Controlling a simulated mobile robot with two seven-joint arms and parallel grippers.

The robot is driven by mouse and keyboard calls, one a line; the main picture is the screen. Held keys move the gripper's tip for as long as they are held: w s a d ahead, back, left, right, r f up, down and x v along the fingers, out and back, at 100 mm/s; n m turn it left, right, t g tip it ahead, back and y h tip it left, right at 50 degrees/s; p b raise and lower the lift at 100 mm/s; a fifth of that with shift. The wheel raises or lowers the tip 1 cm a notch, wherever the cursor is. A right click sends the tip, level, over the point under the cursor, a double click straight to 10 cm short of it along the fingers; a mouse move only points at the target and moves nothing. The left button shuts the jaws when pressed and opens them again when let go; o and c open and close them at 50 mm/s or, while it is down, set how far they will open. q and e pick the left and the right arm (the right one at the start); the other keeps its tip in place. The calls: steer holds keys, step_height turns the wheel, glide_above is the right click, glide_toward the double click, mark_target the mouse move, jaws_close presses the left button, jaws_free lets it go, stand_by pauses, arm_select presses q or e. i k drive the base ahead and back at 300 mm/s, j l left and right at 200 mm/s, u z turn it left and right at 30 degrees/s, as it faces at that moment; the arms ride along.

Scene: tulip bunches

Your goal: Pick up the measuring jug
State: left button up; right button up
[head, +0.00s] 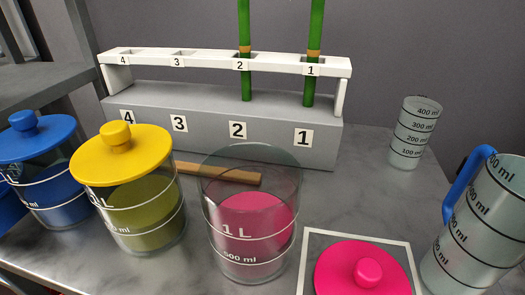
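The measuring jug (478,235) stands upright on the grey counter at the right edge of the head view. It is clear, with dark ml marks and a blue handle (464,187) on its left side. The frame's edge cuts off its right side. It looks empty. Neither of my grippers shows in this view, and nothing is touching the visible part of the jug.
Left of the jug, a pink lid (362,272) lies in a white-outlined square. An open jar (250,215) holds pink contents. Yellow-lidded (130,190) and blue-lidded (45,175) jars stand left. A clear beaker (412,135) and numbered rack (220,120) with green stems stand behind.

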mark_target(474, 222)
steer(key=z, duration=1.3)
